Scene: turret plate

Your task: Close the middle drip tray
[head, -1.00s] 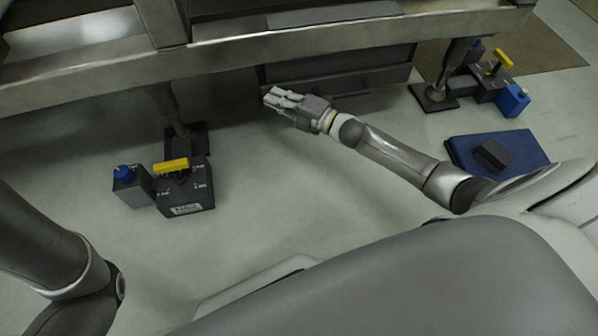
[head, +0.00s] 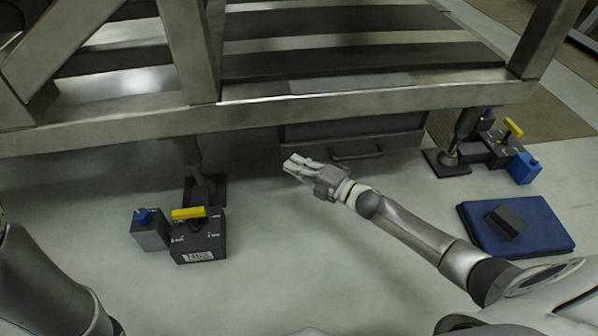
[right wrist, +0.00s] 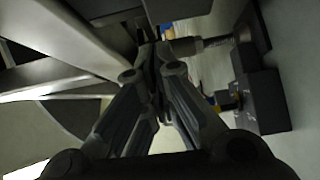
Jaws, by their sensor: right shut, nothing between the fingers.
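A dark drip tray (head: 399,143) with a bar handle (head: 357,153) on its front shows under the metal frame in the head view. How far it is pulled out is hard to tell, as the frame beam covers its top. My right gripper (head: 291,163) is shut and empty, at the tray's lower left corner in the picture; whether it touches the tray is unclear. In the right wrist view its fingers (right wrist: 157,62) meet at the tips. My left gripper is out of view; only part of the left arm shows at the left edge.
The metal frame (head: 262,116) spans the scene above the tray. Foot boxes with yellow handles stand at left (head: 199,238) and right (head: 494,150). A blue mat (head: 545,222) with a dark block (head: 506,222) lies at the right. The floor between is clear.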

